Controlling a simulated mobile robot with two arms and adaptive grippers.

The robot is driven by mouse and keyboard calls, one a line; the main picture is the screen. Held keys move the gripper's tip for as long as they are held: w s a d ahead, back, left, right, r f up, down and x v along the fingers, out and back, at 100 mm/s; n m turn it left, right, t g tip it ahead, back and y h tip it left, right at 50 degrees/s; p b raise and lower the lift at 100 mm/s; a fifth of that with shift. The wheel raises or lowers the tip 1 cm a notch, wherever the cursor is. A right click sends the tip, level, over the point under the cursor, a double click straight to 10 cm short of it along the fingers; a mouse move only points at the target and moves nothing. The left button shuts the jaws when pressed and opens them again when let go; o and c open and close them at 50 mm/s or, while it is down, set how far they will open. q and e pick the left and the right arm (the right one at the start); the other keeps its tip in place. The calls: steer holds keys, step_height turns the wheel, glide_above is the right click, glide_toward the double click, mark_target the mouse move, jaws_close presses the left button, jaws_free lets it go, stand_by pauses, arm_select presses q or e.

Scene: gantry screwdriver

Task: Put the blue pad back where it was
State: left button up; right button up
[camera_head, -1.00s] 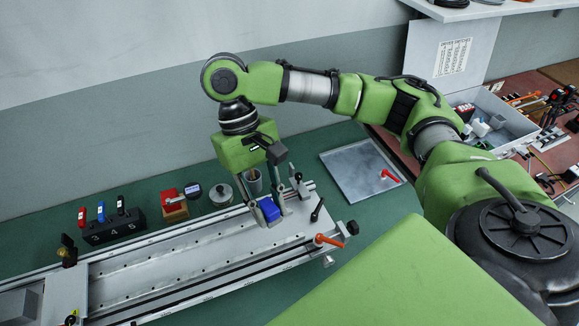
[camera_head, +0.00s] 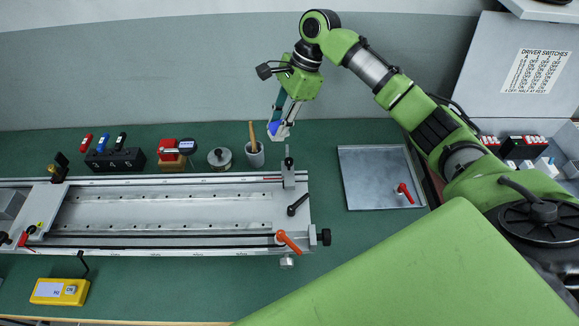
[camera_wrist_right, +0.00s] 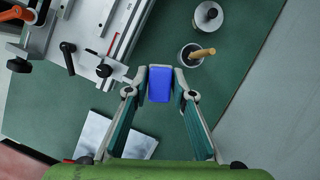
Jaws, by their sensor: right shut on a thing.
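The blue pad (camera_head: 275,127) is held between the fingertips of my right gripper (camera_head: 280,131), above the green bench at the back. In the right wrist view the blue pad (camera_wrist_right: 159,85) is a blue block pinched between the two grey fingertips of the right gripper (camera_wrist_right: 160,83). The gripper is shut on it, behind the right end of the gantry rail (camera_head: 175,181) and beside the grey cup with a wooden handle (camera_head: 254,150). My left gripper is not in view.
A flat grey plate (camera_head: 372,178) with a red lever lies to the right of the rail. A metal weight (camera_head: 219,158), a red block (camera_head: 167,148) and a black rack with coloured drivers (camera_head: 114,159) stand along the back. A yellow box (camera_head: 60,291) sits front left.

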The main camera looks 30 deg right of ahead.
steer(key=w+d+f+m+b, duration=0.1)
steer(key=f, duration=0.3)
steer(key=d+f+m+t+b, duration=0.1)
steer(key=d+f+m, duration=0.1)
steer(key=f, duration=0.2)
steer(key=w+d+f+m+b, duration=0.1)
steer(key=f+b, duration=0.1)
steer(key=f, duration=0.2)
steer(key=shift+w+d+f+m+t+h, duration=0.3)
steer(key=shift+d, duration=0.1)
steer(key=shift+f, duration=2.3)
steer(key=o, duration=1)
steer(key=shift+f, duration=0.15)
